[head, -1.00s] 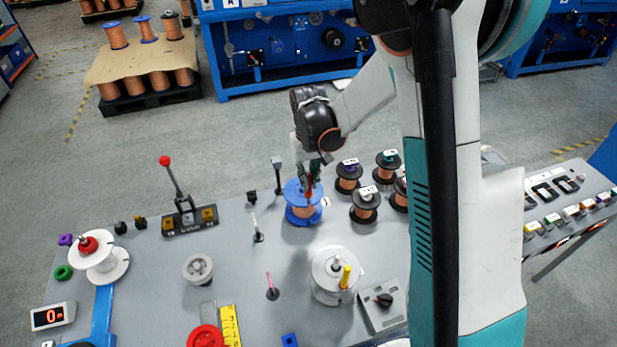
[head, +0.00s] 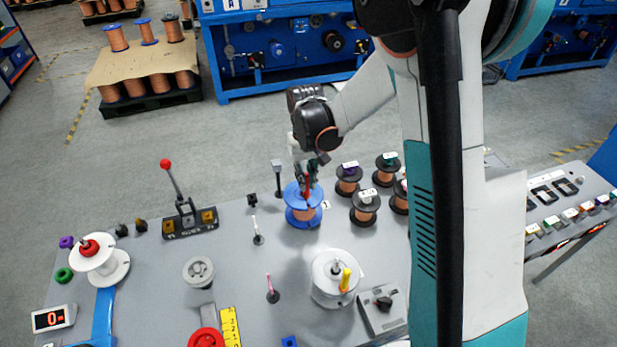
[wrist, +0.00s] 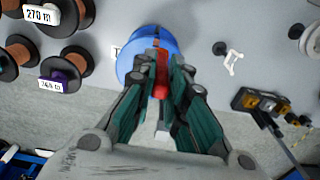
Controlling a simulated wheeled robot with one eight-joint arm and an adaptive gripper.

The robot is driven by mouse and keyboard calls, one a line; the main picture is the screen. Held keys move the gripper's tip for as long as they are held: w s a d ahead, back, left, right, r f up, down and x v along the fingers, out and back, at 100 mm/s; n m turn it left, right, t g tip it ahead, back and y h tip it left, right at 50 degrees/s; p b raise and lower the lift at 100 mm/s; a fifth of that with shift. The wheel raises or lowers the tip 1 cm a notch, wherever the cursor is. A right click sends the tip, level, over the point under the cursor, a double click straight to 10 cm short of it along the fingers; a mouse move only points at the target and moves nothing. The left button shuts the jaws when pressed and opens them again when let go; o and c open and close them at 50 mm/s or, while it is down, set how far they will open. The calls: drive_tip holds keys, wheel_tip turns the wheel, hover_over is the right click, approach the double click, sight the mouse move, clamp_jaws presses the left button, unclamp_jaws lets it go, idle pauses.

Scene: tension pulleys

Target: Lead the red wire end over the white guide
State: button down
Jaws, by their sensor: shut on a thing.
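The red wire end (wrist: 161,78) is a small red piece between the fingers of my gripper (wrist: 160,68) in the wrist view. My gripper is shut on it, just over the blue-flanged copper spool (wrist: 142,54). In the head view my gripper (head: 308,184) is at the top of that blue spool (head: 304,217), with a bit of red between the fingers. The white guide (head: 257,232) is a thin white post on a dark foot, left of and nearer than the spool. It also shows in the wrist view (wrist: 233,60), to the right of my gripper, apart from it.
A grey post (head: 278,178) stands behind the blue spool. Dark copper spools (head: 366,205) stand close on its right. A pink guide (head: 271,289) and a white drum with a yellow handle (head: 327,280) are nearer. A red-knobbed lever (head: 175,190) stands left.

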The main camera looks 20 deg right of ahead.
drive_tip(key=w+a+b, duration=0.1)
drive_tip(key=a, duration=2.1)
drive_tip(key=shift+a+b, duration=0.3)
drive_tip(key=shift+b, duration=0.1)
drive_tip(key=shift+f, duration=0.15)
drive_tip(key=shift+f+b, duration=1.1)
drive_tip(key=shift+f, duration=0.3)
wheel_tip(320, 180, down, 8)
drive_tip(key=b, duration=0.5)
drive_tip(key=shift+b, duration=0.4)
drive_tip(key=shift+r, duration=0.25)
